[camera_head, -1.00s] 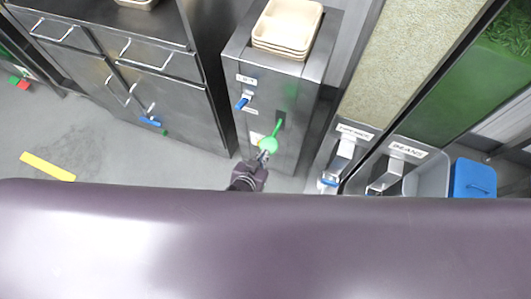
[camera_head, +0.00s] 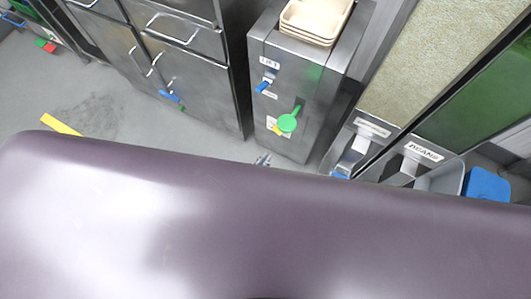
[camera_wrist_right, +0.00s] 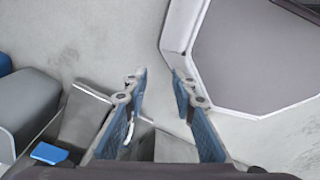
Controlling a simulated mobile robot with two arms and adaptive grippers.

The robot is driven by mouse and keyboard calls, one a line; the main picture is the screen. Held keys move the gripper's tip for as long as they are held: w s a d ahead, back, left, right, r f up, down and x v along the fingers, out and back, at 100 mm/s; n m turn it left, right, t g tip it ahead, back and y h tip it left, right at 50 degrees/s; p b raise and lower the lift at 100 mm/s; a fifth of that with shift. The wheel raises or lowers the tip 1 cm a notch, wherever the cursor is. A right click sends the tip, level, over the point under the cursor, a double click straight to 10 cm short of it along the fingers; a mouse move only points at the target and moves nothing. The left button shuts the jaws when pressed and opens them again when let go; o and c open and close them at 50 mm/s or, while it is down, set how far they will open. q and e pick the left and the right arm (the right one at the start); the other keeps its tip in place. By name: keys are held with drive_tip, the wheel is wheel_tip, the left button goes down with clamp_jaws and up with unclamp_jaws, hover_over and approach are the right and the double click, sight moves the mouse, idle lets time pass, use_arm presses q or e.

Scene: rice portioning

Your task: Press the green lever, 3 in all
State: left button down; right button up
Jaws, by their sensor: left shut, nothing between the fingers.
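The green lever (camera_head: 288,122) sticks out from the front of the metal dispenser (camera_head: 257,100), with its round end toward me. My left gripper (camera_head: 263,160) is shut and empty, below and left of the lever and apart from it. Only its tips show; my own purple body hides the rest. My right gripper (camera_wrist_right: 159,74) is open in the right wrist view, with nothing between its blue-padded fingers. It is out of sight in the head view.
Beige trays (camera_head: 313,22) are stacked on the dispenser, which also has a blue lever (camera_head: 263,87). Metal drawers (camera_head: 195,75) stand to the left. A beans dispenser (camera_head: 422,152) and a blue bin (camera_head: 487,185) are at right. Grey floor (camera_head: 110,110) is open at left.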

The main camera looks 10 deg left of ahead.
drive_tip(key=shift+s, duration=0.1)
drive_tip(key=shift+c, duration=0.5)
drive_tip(key=shift+a, duration=0.1)
clamp_jaws()
idle(0.7)
